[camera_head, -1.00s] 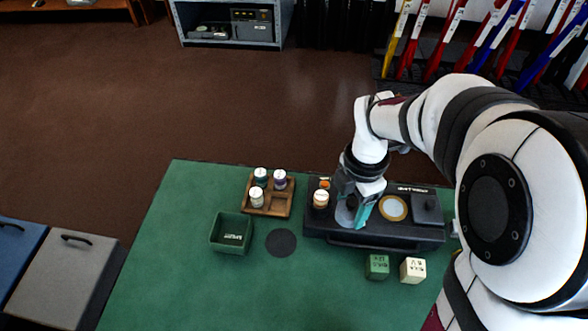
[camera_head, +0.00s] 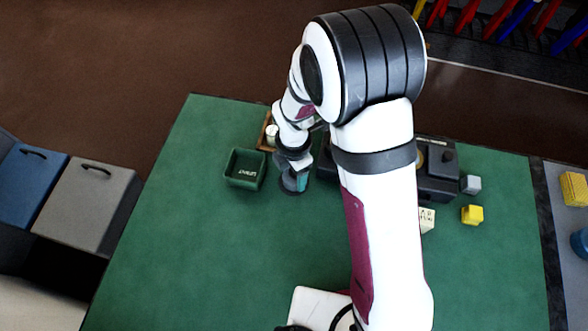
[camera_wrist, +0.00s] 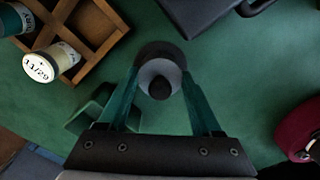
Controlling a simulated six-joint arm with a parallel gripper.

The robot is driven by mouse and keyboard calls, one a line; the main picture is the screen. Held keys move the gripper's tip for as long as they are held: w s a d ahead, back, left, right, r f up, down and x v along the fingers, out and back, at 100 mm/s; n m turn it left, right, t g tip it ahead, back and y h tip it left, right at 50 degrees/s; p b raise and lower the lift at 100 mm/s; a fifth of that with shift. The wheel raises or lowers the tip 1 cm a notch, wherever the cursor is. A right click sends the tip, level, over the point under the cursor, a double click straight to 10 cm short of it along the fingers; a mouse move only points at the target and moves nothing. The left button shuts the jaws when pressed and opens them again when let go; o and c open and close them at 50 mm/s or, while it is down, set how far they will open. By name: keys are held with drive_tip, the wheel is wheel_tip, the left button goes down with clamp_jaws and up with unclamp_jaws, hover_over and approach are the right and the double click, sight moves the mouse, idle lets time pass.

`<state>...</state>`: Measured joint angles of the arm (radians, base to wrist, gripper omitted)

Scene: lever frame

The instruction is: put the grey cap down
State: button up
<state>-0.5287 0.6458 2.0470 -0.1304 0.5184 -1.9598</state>
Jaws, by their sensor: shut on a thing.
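The grey cap (camera_wrist: 156,69) is a round disc with a black knob (camera_wrist: 160,88), seen between my fingers in the wrist view. My gripper (camera_wrist: 160,80) is shut on it, one teal finger on each side. A dark round spot (camera_wrist: 150,50) on the green mat shows below and behind the cap, which covers much of it. I cannot tell whether the cap touches the mat. In the head view my gripper (camera_head: 295,184) is low over the mat, right of the green tray, and the cap shows there only in part.
The green tray (camera_head: 231,178) stands close left of my gripper. A wooden rack (camera_wrist: 100,22) with bottles (camera_wrist: 50,62) is behind. The black device (camera_head: 437,188) is to the right, partly behind my arm. A yellow cube (camera_head: 472,215) lies farther right. The front-left mat is clear.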

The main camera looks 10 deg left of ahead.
drive_tip(key=shift+f, duration=0.1)
drive_tip(key=o, duration=1.3)
drive_tip(key=shift+o, duration=0.2)
wheel_tip(320, 180, up, 12)
drive_tip(key=s+d+r+m, duration=0.2)
drive_tip(key=s+d+m, duration=0.2)
drive_tip(key=m, duration=0.7)
drive_tip(key=s+d+r+m+y, duration=0.1)
drive_tip(key=s+d+r+m, duration=0.2)
drive_tip(key=m, duration=0.7)
drive_tip(key=s+d+r+m, duration=0.3)
drive_tip(key=s+d+m, duration=0.4)
drive_tip(key=s+m, duration=0.3)
drive_tip(key=shift+s+d+r+m+y, duration=0.2)
drive_tip(key=shift+s+m+y, duration=0.2)
drive_tip(key=shift+m, duration=0.4)
